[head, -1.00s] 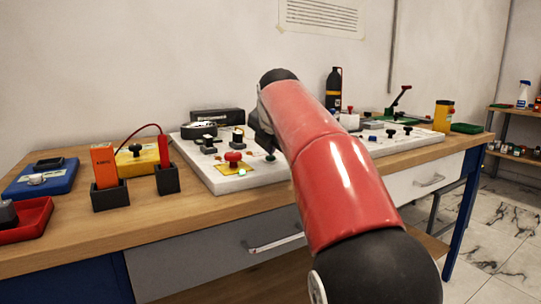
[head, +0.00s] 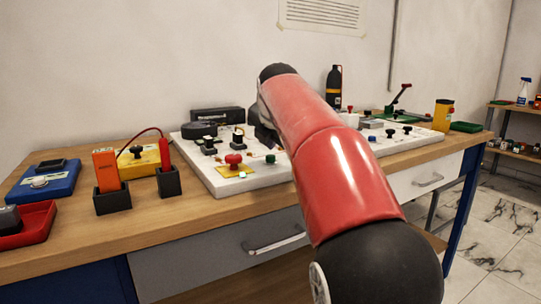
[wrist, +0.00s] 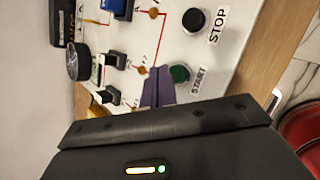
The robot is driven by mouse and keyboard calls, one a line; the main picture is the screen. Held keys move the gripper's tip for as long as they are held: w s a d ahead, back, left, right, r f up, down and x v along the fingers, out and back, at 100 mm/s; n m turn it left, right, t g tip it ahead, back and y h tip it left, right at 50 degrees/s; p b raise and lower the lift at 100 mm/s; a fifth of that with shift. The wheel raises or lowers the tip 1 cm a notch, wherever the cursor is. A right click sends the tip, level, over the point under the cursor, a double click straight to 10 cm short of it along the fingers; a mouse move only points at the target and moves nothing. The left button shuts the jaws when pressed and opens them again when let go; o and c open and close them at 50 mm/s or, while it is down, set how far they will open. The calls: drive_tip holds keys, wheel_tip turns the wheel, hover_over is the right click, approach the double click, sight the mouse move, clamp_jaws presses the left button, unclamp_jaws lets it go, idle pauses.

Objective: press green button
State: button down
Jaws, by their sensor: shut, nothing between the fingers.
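The green button (wrist: 180,74) sits on the white panel (wrist: 232,47) beside the printed word START in the wrist view. It also shows in the head view (head: 270,159), just left of my arm. My gripper (wrist: 158,80) is shut and empty, its dark fingers just left of the green button in the wrist view. In the head view my gripper (head: 264,134) is partly hidden behind my red arm, above and behind the button. A gap shows between them there.
A black button (wrist: 193,19) marked STOP is near the green one. A red knob (head: 233,159) on a yellow plate, switches and a black dial (wrist: 78,61) share the panel. An orange meter (head: 106,170) stands left on the wooden bench.

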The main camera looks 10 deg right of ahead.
sight(271, 158)
wheel_tip(271, 158, up, 3)
drive_tip(key=p, duration=0.2)
drive_tip(key=shift+p, duration=0.3)
drive_tip(key=shift+r+b, duration=0.3)
drive_tip(key=shift+r, duration=0.65)
drive_tip(key=s+f+m+g, duration=0.1)
drive_tip(key=s+f+m, duration=0.7)
drive_tip(key=s, duration=0.4)
drive_tip(key=s+f+m+g, duration=0.1)
drive_tip(key=s+f+m, duration=0.8)
drive_tip(key=s, duration=0.3)
drive_tip(key=s+f+m+g+y, duration=0.1)
drive_tip(key=s+f+m, duration=0.7)
drive_tip(key=s+f, duration=0.2)
drive_tip(key=s, duration=0.2)
drive_tip(key=shift+s+d+f+m+g, duration=0.15)
drive_tip(key=shift+s+m+g, duration=0.15)
drive_tip(key=shift+s+m, duration=0.1)
